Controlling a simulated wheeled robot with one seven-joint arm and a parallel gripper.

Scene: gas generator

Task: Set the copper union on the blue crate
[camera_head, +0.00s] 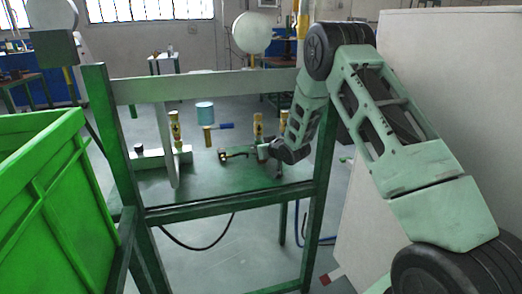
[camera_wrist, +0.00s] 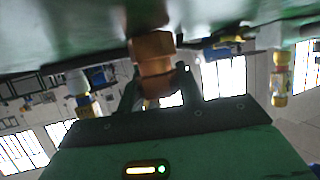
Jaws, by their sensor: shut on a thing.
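My gripper (camera_head: 272,160) is over the green shelf (camera_head: 215,188) of the frame in the head view. In the wrist view my gripper (camera_wrist: 155,85) is shut on the copper union (camera_wrist: 153,50), a copper-coloured hex fitting between the fingers. The union's lower part is partly hidden by the fingers, and its upper end is close to a dark green surface; I cannot tell if they touch. In the head view I cannot make out the union clearly against the gripper. No blue crate can be made out in either view.
A large bright green crate (camera_head: 40,145) stands at the left. On the frame are a brass fitting (camera_head: 175,130), a blue cylinder (camera_head: 204,112), a blue-handled valve (camera_head: 218,126) and an upright white plate (camera_head: 166,142). A big white panel (camera_head: 455,90) stands at the right.

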